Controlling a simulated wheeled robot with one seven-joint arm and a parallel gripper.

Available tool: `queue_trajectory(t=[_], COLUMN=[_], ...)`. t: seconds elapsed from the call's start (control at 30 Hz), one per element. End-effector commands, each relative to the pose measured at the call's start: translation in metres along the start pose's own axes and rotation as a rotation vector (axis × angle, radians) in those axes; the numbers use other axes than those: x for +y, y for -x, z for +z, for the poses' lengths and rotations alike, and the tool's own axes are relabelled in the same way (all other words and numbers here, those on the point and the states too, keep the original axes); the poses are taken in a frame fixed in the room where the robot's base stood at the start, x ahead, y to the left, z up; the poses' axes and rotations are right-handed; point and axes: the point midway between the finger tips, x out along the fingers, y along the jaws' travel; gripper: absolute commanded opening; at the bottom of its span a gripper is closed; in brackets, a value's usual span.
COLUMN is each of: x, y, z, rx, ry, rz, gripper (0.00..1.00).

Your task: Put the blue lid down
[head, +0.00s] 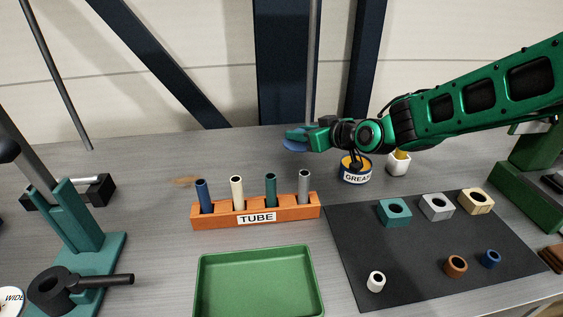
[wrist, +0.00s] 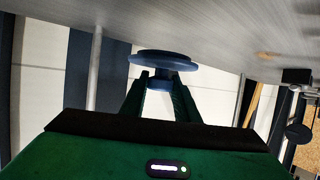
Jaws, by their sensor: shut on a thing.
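The blue lid (head: 295,145) is a round disc at the tip of my gripper (head: 303,134) in the head view, above the back of the grey bench. In the wrist view the lid (wrist: 163,57) has a short knob, and the two green fingers (wrist: 160,80) are shut on that knob. The disc lies just beyond the fingertips, close to the bench surface. I cannot tell whether it touches the bench. The grease tin (head: 355,178), labelled GREASE, stands to the right of the gripper and shows yellow around its top. A dark part of it or above it is unclear.
An orange tube rack (head: 205,219) with several tubes stands in front of the lid. A green tray (head: 212,290) is nearer. A black mat (head: 410,252) with blocks and rings lies right. A white cup (head: 398,168) stands behind. Bench left of the lid is mostly clear.

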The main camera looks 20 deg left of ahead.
Motion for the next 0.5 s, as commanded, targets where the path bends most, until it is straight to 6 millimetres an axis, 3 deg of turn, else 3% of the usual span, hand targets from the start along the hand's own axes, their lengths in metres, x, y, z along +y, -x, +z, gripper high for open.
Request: queue_trajectory(t=[0.13,0.5], x=[-0.003,-0.006], y=[-0.012,-0.026], z=[0.025,0.055], rx=[-0.003,-0.002], ry=[-0.001,0.001], rz=[-0.004,-0.008], gripper=[0.06,0.06])
